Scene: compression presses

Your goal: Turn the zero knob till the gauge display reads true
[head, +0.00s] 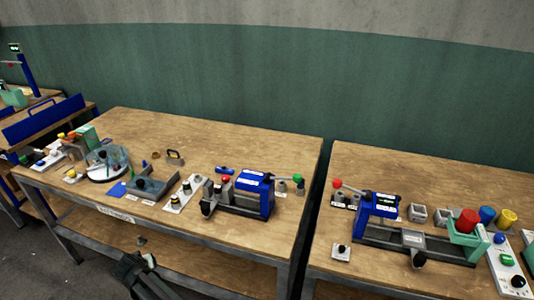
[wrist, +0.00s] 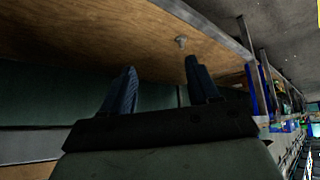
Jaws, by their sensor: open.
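On the right bench, a blue press (head: 376,210) carries a small dark display (head: 386,198) with green marks, too small to read. In front of it, a small white plate bears a black knob (head: 342,248); I cannot tell for sure that it is the zero knob. My gripper (head: 141,259) is low at the front of the left bench, well left of that knob. The wrist view shows its two dark fingers (wrist: 160,68) spread apart with nothing between them. Neither display nor knob can be made out in the wrist view.
The left bench (head: 255,150) holds another blue press (head: 252,194), knob plates and small fixtures. A gap separates the benches. Red, blue and yellow caps (head: 487,214) stand at the far right.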

